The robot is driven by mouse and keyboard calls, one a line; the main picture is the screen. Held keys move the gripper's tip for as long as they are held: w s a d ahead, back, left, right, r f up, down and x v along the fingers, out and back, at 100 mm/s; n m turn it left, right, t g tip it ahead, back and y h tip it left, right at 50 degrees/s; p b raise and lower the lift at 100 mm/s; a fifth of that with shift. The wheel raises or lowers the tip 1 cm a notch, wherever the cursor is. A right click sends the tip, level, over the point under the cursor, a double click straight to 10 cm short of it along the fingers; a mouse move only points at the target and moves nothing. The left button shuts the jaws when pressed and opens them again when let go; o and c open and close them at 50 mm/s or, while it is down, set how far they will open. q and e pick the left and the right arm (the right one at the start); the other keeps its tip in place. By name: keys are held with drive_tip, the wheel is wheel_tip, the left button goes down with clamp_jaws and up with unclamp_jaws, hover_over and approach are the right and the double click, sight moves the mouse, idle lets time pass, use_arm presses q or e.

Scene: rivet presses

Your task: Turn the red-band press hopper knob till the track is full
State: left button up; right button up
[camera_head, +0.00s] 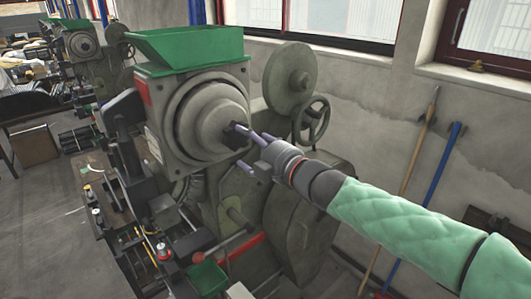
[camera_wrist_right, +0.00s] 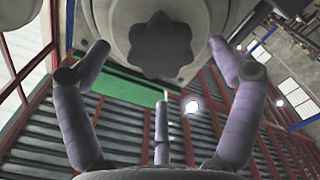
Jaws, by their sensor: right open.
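The press (camera_head: 165,110) with a red band (camera_head: 143,92) on its side stands in the middle of the head view, a green hopper (camera_head: 190,46) on top. Its dark lobed knob (camera_head: 237,134) sits at the centre of the round grey hub (camera_head: 205,118). The knob also shows in the right wrist view (camera_wrist_right: 163,45), face on. My right gripper (camera_head: 252,150) is open in front of the knob, its fingers spread around it with visible gaps at both sides. My left gripper is not in view. How full the track is cannot be made out.
A handwheel (camera_head: 312,118) and a grey pulley wheel (camera_head: 290,78) stand behind the press. A bench with small parts (camera_head: 115,235) and a green bin (camera_head: 207,278) are in front. A blue pole (camera_head: 438,175) leans on the wall. Another press (camera_head: 83,45) stands at the back left.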

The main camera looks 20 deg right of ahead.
drive_tip(key=v, duration=0.6)
idle(0.4)
